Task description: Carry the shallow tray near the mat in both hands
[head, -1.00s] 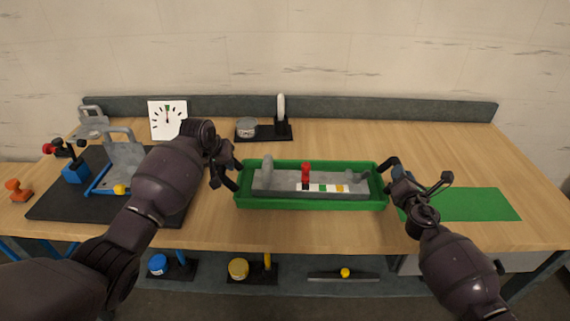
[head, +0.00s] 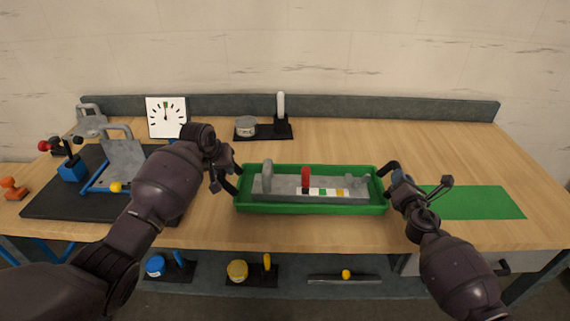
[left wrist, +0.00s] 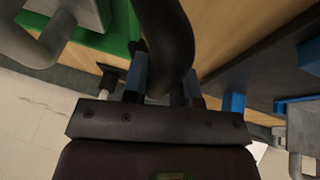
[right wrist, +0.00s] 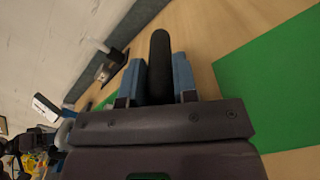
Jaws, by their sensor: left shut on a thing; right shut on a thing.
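The shallow green tray (head: 300,209) is at the middle of the bench near its front edge, with a dark handle at each end. It holds a grey fixture (head: 285,186) with a red part and coloured blocks. My left gripper (head: 232,180) is shut on the tray's left handle (left wrist: 165,40). My right gripper (head: 391,180) is shut on the right handle (right wrist: 160,65). The tray looks level; I cannot tell whether it touches the bench. The green mat (head: 475,203) lies flat to the right, partly behind my right gripper.
A black mat (head: 60,205) with a grey and blue fixture (head: 122,160) lies at the left. A black stand (head: 265,133) with a tin and a white-handled item is behind the tray. A white dial (head: 166,117) stands at the back. The bench (head: 420,145) behind the green mat is clear.

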